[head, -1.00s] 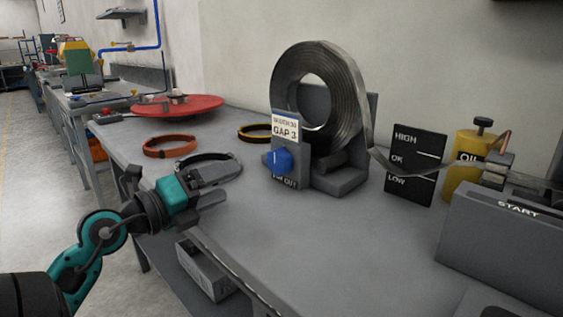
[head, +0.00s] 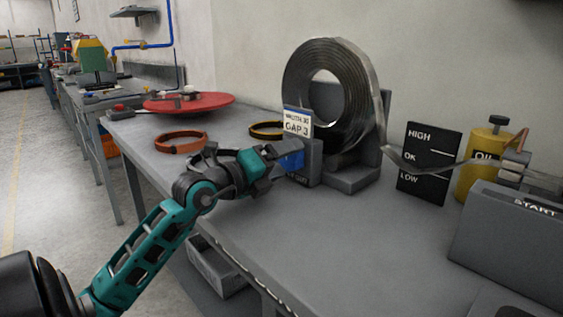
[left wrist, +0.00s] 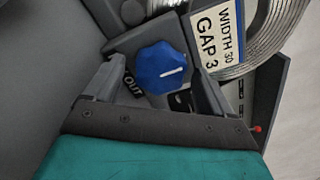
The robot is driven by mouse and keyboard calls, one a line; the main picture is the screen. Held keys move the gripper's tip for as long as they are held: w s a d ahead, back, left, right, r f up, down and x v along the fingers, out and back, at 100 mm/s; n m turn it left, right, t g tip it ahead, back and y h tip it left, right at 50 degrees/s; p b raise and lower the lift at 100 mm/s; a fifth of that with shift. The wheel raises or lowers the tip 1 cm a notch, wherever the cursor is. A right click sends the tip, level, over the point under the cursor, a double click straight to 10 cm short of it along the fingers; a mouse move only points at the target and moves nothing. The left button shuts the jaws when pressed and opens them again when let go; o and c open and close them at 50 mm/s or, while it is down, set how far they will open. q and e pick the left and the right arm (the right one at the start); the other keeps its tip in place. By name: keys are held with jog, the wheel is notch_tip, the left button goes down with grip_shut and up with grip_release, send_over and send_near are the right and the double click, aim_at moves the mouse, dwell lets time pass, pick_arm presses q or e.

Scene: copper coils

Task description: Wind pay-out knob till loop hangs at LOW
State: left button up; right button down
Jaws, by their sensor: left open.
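The blue pay-out knob (head: 292,161) is on the front of the coil stand, partly hidden by my left gripper (head: 277,163). In the left wrist view the knob (left wrist: 160,68) shows a white pointer line and lies between the two open fingers, with no clear grip on it. The metal coil (head: 330,95) stands upright on its stand. Its strip (head: 420,166) sags slightly from the coil across the black level board (head: 418,190), which reads HIGH, OK and LOW. The strip crosses near the OK mark, above the LOW lettering. My right gripper is not in view.
A label reading GAP 3 (head: 297,122) sits above the knob. A yellow oil can (head: 477,172) and a grey START box (head: 510,235) stand at the right. Orange (head: 181,142) and black-yellow (head: 266,130) rings and a red disc (head: 190,103) lie at the back left. The front bench is clear.

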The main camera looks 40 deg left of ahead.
pick_arm(q)
jog(key=shift+c, duration=0.2)
jog(key=c, duration=1)
jog(key=shift+m, duration=0.3)
jog(key=shift+m, duration=0.9)
jog(key=shift+m+p, duration=0.35)
jog(key=shift+m, duration=0.55)
jog(key=m, duration=0.5)
jog(key=shift+m, duration=0.7)
